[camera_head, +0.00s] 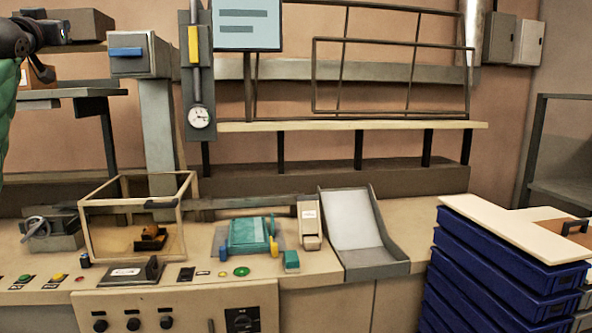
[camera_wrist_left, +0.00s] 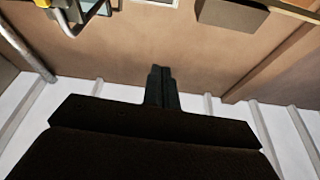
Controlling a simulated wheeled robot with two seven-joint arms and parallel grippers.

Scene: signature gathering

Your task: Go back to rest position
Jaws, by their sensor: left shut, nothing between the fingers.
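My left gripper (camera_head: 43,72) shows at the upper left edge of the head view, raised high above the bench. It is dark, and part of a green arm link shows below it at the picture's edge. In the left wrist view the two black fingers (camera_wrist_left: 161,72) are together with nothing between them. My right gripper is in neither view.
A bench (camera_head: 300,262) runs across the head view. It carries a framed clear box (camera_head: 138,210), a teal device (camera_head: 245,238) and a grey chute (camera_head: 358,228). Blue crates (camera_head: 495,262) stack at the right. A shelf (camera_head: 70,93) and a brown box (camera_head: 38,97) are near my left gripper.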

